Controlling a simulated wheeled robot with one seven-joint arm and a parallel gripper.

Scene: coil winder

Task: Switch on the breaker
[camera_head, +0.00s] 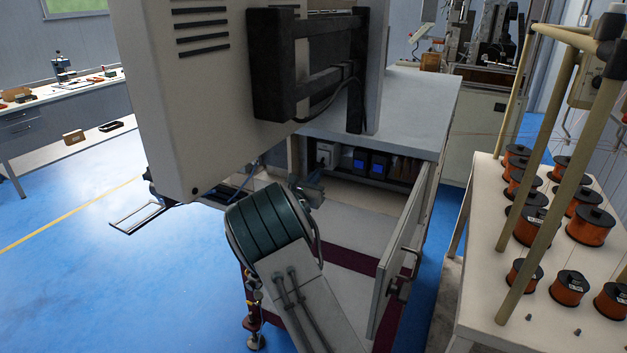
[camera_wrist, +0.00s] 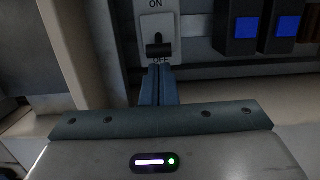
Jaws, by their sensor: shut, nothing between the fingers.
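The breaker is a pale plate (camera_wrist: 156,22) marked ON with a black lever (camera_wrist: 158,48) below the word. In the head view the breaker (camera_head: 326,153) sits at the back of the open cabinet, left of two blue-screened units. My gripper (camera_wrist: 157,68) is shut and empty, its fingertips right below the lever in the wrist view. I cannot tell whether they touch it. In the head view my gripper (camera_head: 313,183) is partly hidden by my arm at the cabinet opening.
Two blue-screened units (camera_wrist: 239,27) (camera_wrist: 280,27) stand close right of the breaker. The cabinet door (camera_head: 397,260) hangs open on the right. The cabinet top (camera_head: 410,105) overhangs the opening. A table with copper spools (camera_head: 590,225) stands further right. The cabinet floor is clear.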

